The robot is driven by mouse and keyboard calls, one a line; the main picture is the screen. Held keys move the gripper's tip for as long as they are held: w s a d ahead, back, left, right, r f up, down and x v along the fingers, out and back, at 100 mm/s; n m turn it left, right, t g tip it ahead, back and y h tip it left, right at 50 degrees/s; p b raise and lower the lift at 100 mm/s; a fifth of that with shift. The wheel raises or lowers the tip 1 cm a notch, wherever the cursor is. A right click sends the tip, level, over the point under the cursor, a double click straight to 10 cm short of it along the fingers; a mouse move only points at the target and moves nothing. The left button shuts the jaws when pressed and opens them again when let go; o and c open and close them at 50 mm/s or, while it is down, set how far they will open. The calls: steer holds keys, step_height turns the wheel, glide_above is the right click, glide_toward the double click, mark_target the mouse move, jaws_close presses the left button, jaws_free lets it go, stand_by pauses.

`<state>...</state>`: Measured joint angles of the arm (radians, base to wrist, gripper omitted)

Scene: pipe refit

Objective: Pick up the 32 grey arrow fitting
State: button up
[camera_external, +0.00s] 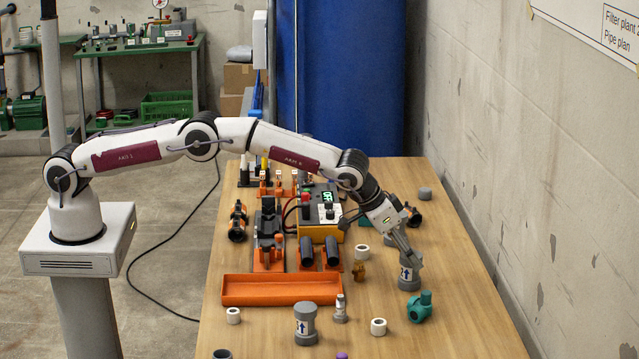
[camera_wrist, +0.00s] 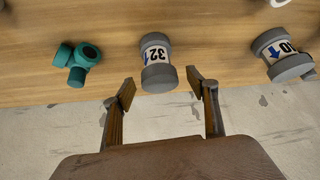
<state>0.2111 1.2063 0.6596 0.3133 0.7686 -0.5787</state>
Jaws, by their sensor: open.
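The 32 grey arrow fitting (camera_wrist: 157,62) is a grey cylinder with flanged ends and a white band marked "32" and a blue arrow. In the wrist view it lies just beyond and between my fingertips. In the external view the fitting (camera_external: 409,277) stands upright on the table at the right, with my gripper (camera_external: 411,260) at its top. My gripper in the wrist view (camera_wrist: 161,82) is open, with one finger on each side of the fitting's near end. I cannot tell whether the fingers touch it.
A teal valve piece (camera_external: 420,307) stands close in front of the fitting. A similar grey fitting (camera_wrist: 285,52) marked "10" is at the wrist view's right and on the table (camera_external: 306,322). A brass piece (camera_external: 359,271) and a white ring (camera_external: 378,327) are nearby. An orange tray (camera_external: 282,301) is left.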

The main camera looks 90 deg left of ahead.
steer(key=shift+w+f, duration=0.1)
steer(key=shift+f, duration=0.1)
stand_by(0.4)
steer(key=c, duration=1.2)
steer(key=shift+c, duration=0.4)
steer(key=shift+r, duration=0.2)
steer(key=shift+r, duration=3.45)
steer(key=shift+f, duration=0.1)
steer(key=shift+s+d, duration=0.1)
steer(key=shift+s, duration=0.35)
steer(key=s+d, duration=0.3)
steer(key=s, duration=1.3)
steer(key=shift+s+d, duration=0.15)
steer(key=shift+s, duration=0.2)
